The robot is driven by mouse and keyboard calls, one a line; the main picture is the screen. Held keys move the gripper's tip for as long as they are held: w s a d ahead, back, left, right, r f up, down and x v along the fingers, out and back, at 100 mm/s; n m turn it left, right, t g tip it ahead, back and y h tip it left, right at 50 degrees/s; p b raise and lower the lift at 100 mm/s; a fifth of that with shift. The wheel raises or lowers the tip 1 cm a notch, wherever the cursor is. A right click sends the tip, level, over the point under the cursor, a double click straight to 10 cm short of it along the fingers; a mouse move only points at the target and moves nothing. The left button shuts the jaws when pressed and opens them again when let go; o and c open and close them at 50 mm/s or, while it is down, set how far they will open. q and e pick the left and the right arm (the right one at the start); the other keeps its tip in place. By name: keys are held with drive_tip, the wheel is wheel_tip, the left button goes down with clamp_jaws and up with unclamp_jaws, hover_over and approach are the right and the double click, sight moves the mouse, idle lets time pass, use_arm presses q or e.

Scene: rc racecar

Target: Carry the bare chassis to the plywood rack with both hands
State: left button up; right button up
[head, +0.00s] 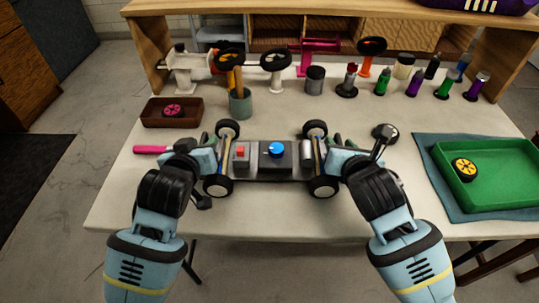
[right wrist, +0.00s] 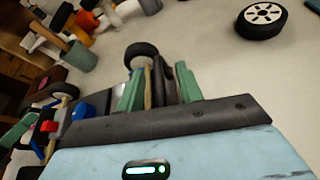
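The chassis (head: 292,172) is in the middle of the white table, with dark wheels with pale hubs at its corners, a blue round part and a red part on top. I cannot tell whether it touches the table. My left gripper (head: 208,160) is at its left end and my right gripper (head: 340,160) at its right end. In the right wrist view, the green fingers of my right gripper (right wrist: 160,92) lie on both sides of a tan and dark part of the chassis; their closure is unclear. My left fingertips are mostly hidden. A plywood frame (head: 390,12) spans the back of the table.
A green tray (head: 495,203) with a yellow-hubbed wheel (head: 463,169) is at the right. A brown tray (head: 155,115) and a pink-handled tool (head: 150,150) are at the left. A tool cup (head: 240,106) and several bottles stand behind. A loose wheel (head: 385,132) lies beyond my right gripper.

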use_arm(q)
drive_tip(key=shift+w+f, duration=0.1)
drive_tip(key=shift+w, duration=0.15)
use_arm(e)
drive_tip(key=shift+w+f, duration=0.1)
drive_tip(key=shift+w, duration=0.15)
use_arm(q)
drive_tip(key=shift+c, duration=0.2)
use_arm(e)
drive_tip(key=shift+c, duration=0.2)
use_arm(q)
clamp_jaws()
use_arm(e)
clamp_jaws()
idle(0.4)
